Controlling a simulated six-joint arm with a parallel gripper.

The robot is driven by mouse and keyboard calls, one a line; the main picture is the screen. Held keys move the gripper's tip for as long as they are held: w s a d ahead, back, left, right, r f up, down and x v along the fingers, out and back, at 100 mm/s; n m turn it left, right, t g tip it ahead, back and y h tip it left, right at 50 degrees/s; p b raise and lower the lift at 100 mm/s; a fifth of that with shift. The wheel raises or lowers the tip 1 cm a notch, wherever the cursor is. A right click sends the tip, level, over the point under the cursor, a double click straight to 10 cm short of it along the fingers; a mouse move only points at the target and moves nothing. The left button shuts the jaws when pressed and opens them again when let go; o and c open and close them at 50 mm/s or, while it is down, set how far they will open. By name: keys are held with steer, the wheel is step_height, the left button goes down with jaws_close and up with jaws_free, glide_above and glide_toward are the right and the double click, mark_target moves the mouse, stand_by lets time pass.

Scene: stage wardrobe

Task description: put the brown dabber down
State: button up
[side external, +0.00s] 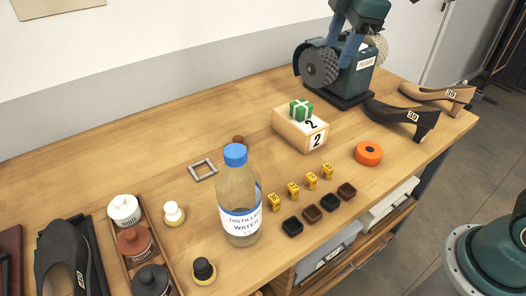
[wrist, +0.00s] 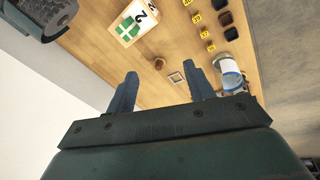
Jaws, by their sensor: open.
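The brown dabber stands on the wooden bench; its brown top (side external: 238,139) shows just behind the water bottle in the side view, with its lower part hidden. In the wrist view a small brown piece, which looks like the dabber (wrist: 159,63), sits on the bench beyond my fingertips. My gripper (wrist: 163,80) is open with nothing between its fingers. In the side view my gripper (side external: 342,52) is high at the back, in front of the grinder and well apart from the dabber. A small square frame (side external: 203,169) lies flat on the bench, left of the dabber.
The water bottle (side external: 239,205) stands tall in front of the dabber. A numbered block (side external: 290,132) with a green gift box (side external: 301,110) is to the right. The polishing machine (side external: 345,72), shoes (side external: 405,117), orange roll (side external: 368,153), yellow tags and dark pans occupy the right side.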

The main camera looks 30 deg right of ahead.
steer(key=s+d+f+m+t, duration=0.1)
steer(key=s+d+f+m, duration=0.1)
steer(key=s+m, duration=0.4)
steer(key=s+d+f+m+t, duration=0.1)
steer(key=s+d+f+m, duration=0.2)
steer(key=s+m, duration=0.4)
steer(key=s+d, duration=0.1)
steer(key=s, duration=0.8)
steer(key=shift+s+d+t, duration=0.35)
steer(key=shift+t, duration=0.05)
